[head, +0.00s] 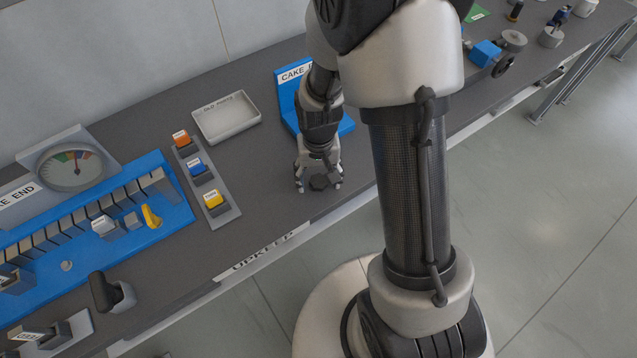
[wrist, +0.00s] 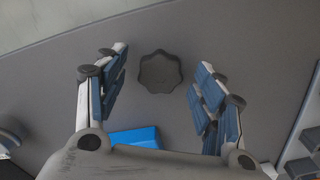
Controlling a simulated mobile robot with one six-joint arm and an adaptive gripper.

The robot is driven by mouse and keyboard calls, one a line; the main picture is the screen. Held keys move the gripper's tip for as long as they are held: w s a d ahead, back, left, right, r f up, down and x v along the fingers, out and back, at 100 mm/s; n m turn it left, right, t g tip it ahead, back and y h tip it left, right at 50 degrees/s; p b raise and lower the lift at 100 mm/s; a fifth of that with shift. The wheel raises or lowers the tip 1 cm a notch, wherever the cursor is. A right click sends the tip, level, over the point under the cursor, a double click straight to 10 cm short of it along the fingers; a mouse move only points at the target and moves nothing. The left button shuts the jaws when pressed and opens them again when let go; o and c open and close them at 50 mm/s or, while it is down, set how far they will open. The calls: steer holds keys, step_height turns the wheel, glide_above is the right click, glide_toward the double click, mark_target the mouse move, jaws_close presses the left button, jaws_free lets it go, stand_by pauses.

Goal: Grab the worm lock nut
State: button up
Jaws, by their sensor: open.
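The worm lock nut looks to be the dark, lobed knob (wrist: 160,72) lying on the grey bench top. In the wrist view it sits between and just beyond the fingertips of my open gripper (wrist: 158,80), apart from both fingers. In the head view the dark nut (head: 319,182) shows between the fingertips of my gripper (head: 318,186), which points down at the bench near its front edge. My gripper holds nothing. The exact height of the fingertips above the bench is hard to tell.
A blue stand labelled "CAKE" (head: 286,90) is close behind my gripper. A white tray (head: 226,118) and a strip of coloured switches (head: 206,180) lie to the left. A blue rack (head: 100,222) with a gauge (head: 75,168) is further left. Bench between switches and gripper is clear.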

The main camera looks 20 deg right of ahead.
steer(key=shift+r, duration=0.1)
steer(key=shift+c, duration=0.6)
steer(key=c, duration=1)
steer(key=shift+c, duration=0.2)
